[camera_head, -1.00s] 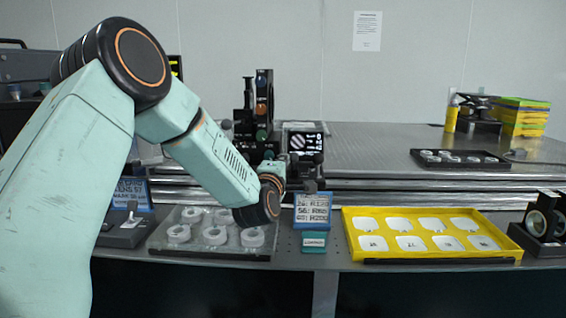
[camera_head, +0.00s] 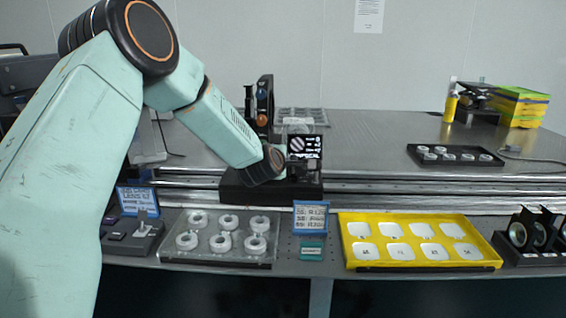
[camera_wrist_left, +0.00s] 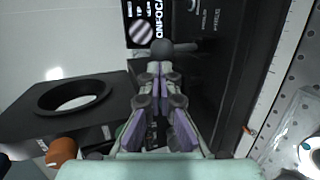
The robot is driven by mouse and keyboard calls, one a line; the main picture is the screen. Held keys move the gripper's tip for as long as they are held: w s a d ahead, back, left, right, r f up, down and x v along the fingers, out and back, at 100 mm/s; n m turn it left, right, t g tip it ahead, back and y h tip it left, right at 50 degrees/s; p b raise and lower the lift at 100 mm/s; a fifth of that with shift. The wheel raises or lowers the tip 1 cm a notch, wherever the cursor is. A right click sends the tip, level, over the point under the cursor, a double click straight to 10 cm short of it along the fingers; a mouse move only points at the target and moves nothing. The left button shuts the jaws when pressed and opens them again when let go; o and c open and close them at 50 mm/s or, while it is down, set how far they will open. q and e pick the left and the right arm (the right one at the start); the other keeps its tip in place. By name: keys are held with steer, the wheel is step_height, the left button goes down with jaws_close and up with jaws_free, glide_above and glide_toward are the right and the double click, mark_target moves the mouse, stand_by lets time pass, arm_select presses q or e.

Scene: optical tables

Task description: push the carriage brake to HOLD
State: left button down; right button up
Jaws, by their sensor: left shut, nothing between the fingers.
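The black carriage (camera_head: 235,188) sits on the rail in the middle of the head view. A dark ball knob (camera_wrist_left: 162,47) on a short bar shows in the wrist view, just beyond my fingertips; it looks like the brake lever, but I cannot read its position. My left gripper (camera_wrist_left: 160,75) is shut and empty, with its tips close to the knob; I cannot tell whether they touch. In the head view my left wrist hides part of the carriage, and the fingers are hard to make out. My right gripper is not in view.
A small screen (camera_head: 305,146) stands above the carriage. A black plate with a round hole (camera_wrist_left: 72,95) lies left of my fingers. In front are a clear tray of white rings (camera_head: 222,260) and a yellow tray (camera_head: 420,265).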

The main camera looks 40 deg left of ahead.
arm_select(q)
steer(key=shift+w+a+r, duration=0.15)
steer(key=shift+w, duration=0.15)
steer(key=shift+w+a, duration=0.15)
steer(key=shift+r+p, duration=0.2)
steer(key=shift+p, duration=0.2)
steer(key=shift+r+p, duration=0.45)
steer(key=shift+r, duration=0.25)
steer(key=v, duration=1.2)
